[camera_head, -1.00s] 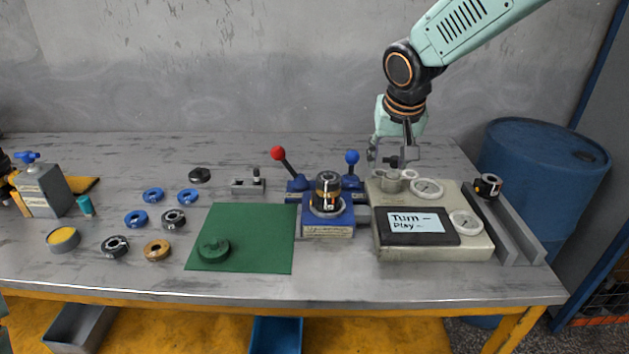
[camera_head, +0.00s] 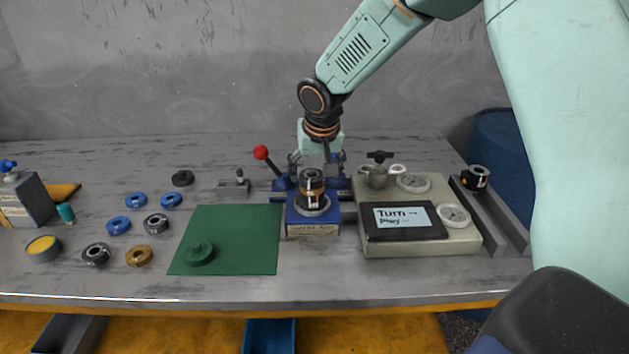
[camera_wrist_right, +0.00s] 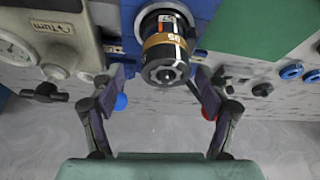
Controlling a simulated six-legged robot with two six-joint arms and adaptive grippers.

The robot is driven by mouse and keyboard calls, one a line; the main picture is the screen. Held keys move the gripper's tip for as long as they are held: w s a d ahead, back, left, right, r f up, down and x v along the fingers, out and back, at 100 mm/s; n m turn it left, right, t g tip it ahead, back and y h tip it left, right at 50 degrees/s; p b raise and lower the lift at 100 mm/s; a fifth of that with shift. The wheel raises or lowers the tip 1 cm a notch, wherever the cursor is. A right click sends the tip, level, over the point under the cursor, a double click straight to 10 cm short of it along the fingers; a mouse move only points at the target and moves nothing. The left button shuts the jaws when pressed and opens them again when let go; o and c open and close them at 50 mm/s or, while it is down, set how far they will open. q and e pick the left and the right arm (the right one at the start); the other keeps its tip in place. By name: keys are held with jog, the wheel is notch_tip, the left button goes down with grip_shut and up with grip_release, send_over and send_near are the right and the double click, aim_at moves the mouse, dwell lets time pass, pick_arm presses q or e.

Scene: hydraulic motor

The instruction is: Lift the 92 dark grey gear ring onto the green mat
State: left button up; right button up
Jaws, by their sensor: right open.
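The green mat (camera_head: 245,225) lies flat on the bench, with a dark green round part (camera_head: 201,253) on it. I cannot read a 92 on any ring. Dark rings stand on the bench left of the mat: one at the back (camera_head: 182,178), one in the middle (camera_head: 156,224) and one at the front (camera_head: 96,255). A black and copper banded stack (camera_head: 312,188) stands upright in the blue fixture. My right gripper (camera_head: 317,160) is open behind and above this stack. In the right wrist view its fingers (camera_wrist_right: 160,92) are spread on both sides of the stack (camera_wrist_right: 165,45), apparently empty.
The blue fixture (camera_head: 313,229) has a red-knobbed lever (camera_head: 261,153). A beige control box (camera_head: 420,242) with gauges stands right of it. Blue rings (camera_head: 118,226), an orange ring (camera_head: 139,256) and a yellow-topped tin (camera_head: 43,249) lie left. The front-right part of the mat is clear.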

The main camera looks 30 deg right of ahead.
jog(key=shift+w+a+f, duration=0.2)
jog(key=shift+f, duration=0.15)
jog(key=shift+a, duration=0.3)
jog(key=shift+a+r, duration=0.15)
jog(key=shift+r, duration=0.05)
jog(key=shift+s, duration=0.2)
jog(key=shift+d+f, duration=0.15)
jog(key=shift+d, duration=0.45)
jog(key=shift+c, duration=1.4)
jog(key=shift+w, duration=0.1)
jog(key=shift+c, duration=0.8)
jog(key=shift+w+a, duration=0.1)
jog(key=shift+a, duration=0.35)
jog(key=c, duration=0.3)
jog(key=shift+c, duration=0.7)
jog(key=shift+d, duration=0.35)
jog(key=c, duration=0.5)
jog(key=shift+c, duration=0.5)
jog(key=shift+a, duration=0.3)
jog(key=shift+c, duration=0.3)
jog(key=shift+d+r, duration=0.1)
jog(key=shift+r, duration=0.4)
pick_arm(q)
jog(key=shift+a+r+p, duration=0.25)
jog(key=shift+r+p, duration=0.6)
jog(key=shift+p, duration=0.25)
pick_arm(e)
notch_tip(320, 180, up, 9)
